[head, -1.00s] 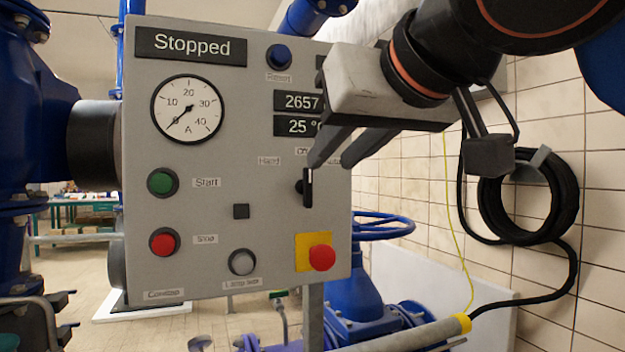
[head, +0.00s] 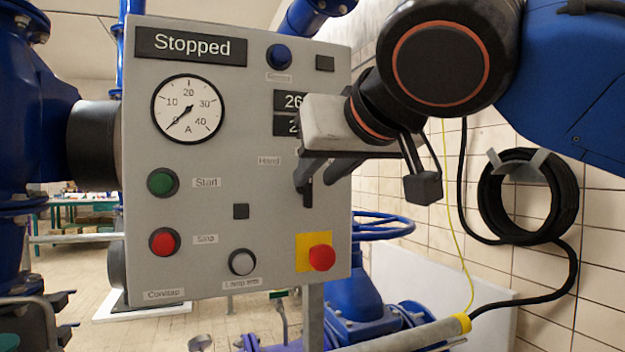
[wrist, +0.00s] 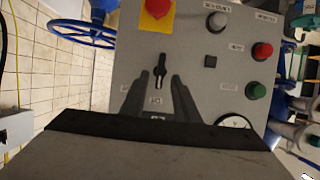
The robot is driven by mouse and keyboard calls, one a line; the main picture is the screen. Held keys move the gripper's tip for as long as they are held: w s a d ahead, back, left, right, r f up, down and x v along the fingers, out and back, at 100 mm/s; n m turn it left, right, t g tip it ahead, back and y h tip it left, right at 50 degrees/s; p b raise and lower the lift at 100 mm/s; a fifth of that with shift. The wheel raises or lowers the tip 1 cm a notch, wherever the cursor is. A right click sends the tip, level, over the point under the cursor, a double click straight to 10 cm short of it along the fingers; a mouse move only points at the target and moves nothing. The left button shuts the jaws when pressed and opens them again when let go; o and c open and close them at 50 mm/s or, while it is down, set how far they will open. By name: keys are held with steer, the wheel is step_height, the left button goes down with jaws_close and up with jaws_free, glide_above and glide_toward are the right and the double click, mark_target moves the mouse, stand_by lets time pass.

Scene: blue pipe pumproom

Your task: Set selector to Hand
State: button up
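The selector (head: 308,192) is a black knob with an upright handle on the grey control panel (head: 215,270). The Hand label (head: 269,161) is at its upper left; the labels above and right are covered by my gripper. My gripper (head: 315,186) is open at the selector, its two dark fingers pointing at the panel. In the wrist view, turned upside down, the selector (wrist: 160,70) shows between the fingertips (wrist: 158,75), its handle roughly in line with the fingers. I cannot tell whether either finger touches it. The panel's display (head: 190,45) reads Stopped.
A red emergency button (head: 321,257) on a yellow plate sits just below the selector. A green button (head: 162,182), a red button (head: 164,242) and a grey button (head: 242,262) are further left. A blue handwheel (head: 385,226) stands right of the panel.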

mark_target(310, 181)
steer(key=shift+x, duration=1.55)
steer(key=shift+c, duration=0.7)
jaws_close()
